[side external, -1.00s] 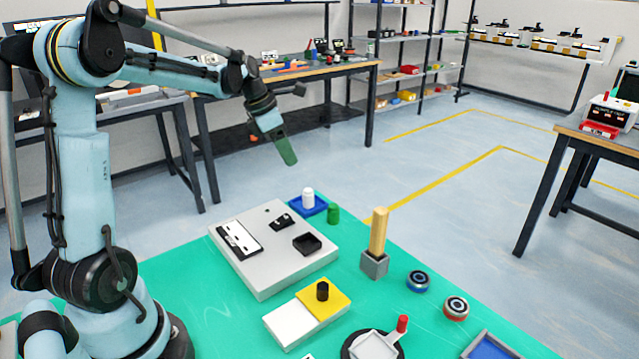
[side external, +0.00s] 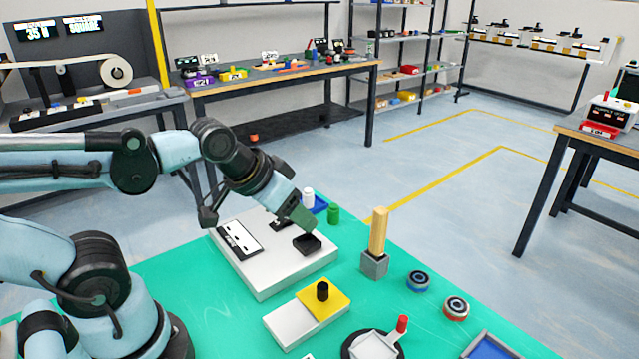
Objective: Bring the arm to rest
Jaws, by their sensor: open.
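My gripper (side external: 306,226) is low over the white-grey box (side external: 268,272) on the green mat. Its green tip ends just above and behind the small black tray (side external: 307,244) on the box top; I cannot tell whether it touches anything. The gap between the fingers is hard to see from this side, and nothing shows held in them. My arm reaches in from the left, bent down toward the box. The tip partly hides a dark part (side external: 278,224) on the box.
A white peg (side external: 308,197) in a blue tray and a green cylinder (side external: 333,214) stand just behind. A wooden post (side external: 378,232) in a grey block rises to the right. A black knob on a yellow plate (side external: 333,306) is in front. Bare mat (side external: 215,298) lies left.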

